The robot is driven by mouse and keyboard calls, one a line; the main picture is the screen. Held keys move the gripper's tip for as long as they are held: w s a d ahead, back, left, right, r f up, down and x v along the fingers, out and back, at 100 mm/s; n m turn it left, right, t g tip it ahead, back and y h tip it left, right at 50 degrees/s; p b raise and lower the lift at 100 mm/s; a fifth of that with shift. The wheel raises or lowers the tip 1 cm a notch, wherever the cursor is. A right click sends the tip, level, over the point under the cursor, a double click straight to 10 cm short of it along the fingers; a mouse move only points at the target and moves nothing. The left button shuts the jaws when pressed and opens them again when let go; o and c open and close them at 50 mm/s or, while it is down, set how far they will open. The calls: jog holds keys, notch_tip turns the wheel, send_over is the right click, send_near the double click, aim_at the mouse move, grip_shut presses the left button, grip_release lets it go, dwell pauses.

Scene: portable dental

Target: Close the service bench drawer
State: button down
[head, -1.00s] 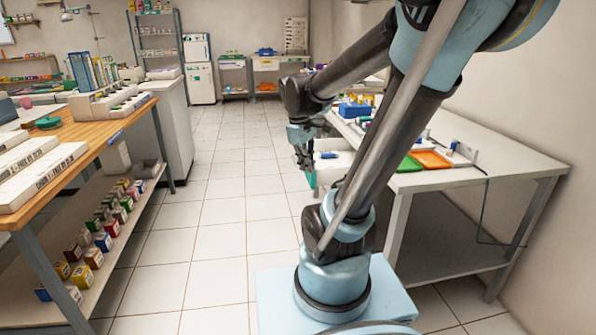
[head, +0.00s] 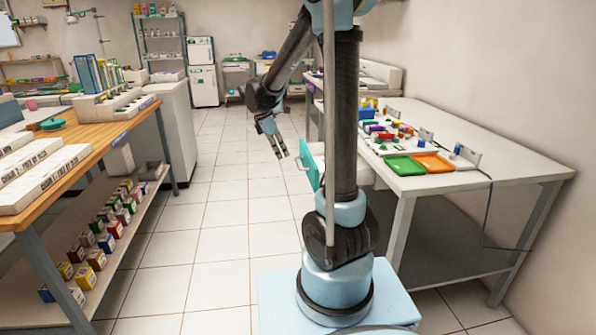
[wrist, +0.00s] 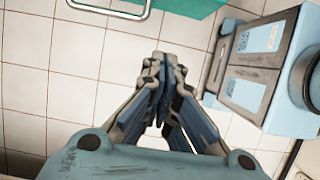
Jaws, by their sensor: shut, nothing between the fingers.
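The service bench (head: 480,182) stands on the right, with a white top and grey legs. Its drawer is pulled out toward the aisle. The teal drawer front (head: 309,166) shows left of my arm, and part of the white drawer body (head: 359,172) shows behind the arm, which hides the rest. In the wrist view the teal front (wrist: 192,6) and its metal handle (wrist: 120,10) lie at the top edge. My gripper (head: 281,156) is shut and empty, over the aisle left of the drawer front and apart from it. It also shows in the wrist view (wrist: 164,62).
Green (head: 404,166) and orange (head: 433,163) trays and several small items lie on the bench top. A wooden-topped table (head: 105,140) with a lower shelf of small boxes stands at left. The tiled aisle (head: 215,215) between is clear.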

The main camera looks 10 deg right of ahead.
jog(key=d+f, duration=0.7)
jog(key=f, duration=0.2)
jog(key=shift+d, duration=0.3)
jog(key=shift+f, duration=0.1)
dwell(0.4)
